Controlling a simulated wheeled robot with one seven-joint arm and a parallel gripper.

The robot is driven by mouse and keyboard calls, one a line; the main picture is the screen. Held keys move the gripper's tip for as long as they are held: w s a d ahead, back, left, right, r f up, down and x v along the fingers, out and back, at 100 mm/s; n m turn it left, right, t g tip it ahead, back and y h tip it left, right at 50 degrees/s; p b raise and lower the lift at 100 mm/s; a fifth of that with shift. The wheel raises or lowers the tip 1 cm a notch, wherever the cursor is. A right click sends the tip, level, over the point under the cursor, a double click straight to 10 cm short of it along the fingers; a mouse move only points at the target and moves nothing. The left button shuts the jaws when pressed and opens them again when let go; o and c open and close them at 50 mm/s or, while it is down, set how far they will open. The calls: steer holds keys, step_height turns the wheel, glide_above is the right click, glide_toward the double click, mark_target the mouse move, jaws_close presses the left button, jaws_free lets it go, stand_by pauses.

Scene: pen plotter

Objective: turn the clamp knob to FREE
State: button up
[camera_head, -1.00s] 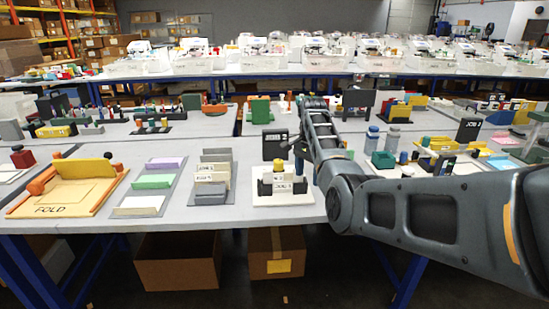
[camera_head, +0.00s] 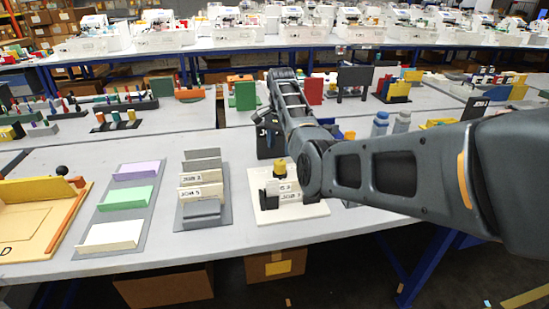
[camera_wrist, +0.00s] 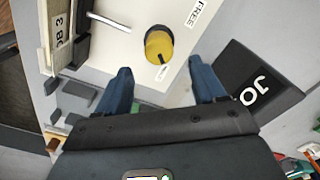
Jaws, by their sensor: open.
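The clamp knob (camera_wrist: 158,45) is yellow with a dark top and stands on a white plate (camera_wrist: 120,42) in the wrist view. The FREE label (camera_wrist: 201,12) lies to the knob's upper right. My gripper (camera_wrist: 158,68) is open, its two blue-grey fingers apart below the knob in the picture, with nothing between them. I cannot tell its height over the knob. In the head view the yellow knob (camera_head: 280,167) shows beside my arm, which hides part of the plotter.
A black JOB sign (camera_wrist: 257,88) stands right of my fingers in the wrist view. Bottles (camera_head: 380,125) stand at the right.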

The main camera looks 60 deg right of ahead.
mark_target(280, 162)
step_height(280, 162, down, 7)
steer(key=shift+s+f, duration=0.1)
steer(key=shift+f, duration=0.1)
steer(key=shift+c, duration=0.3)
steer(key=c, duration=1)
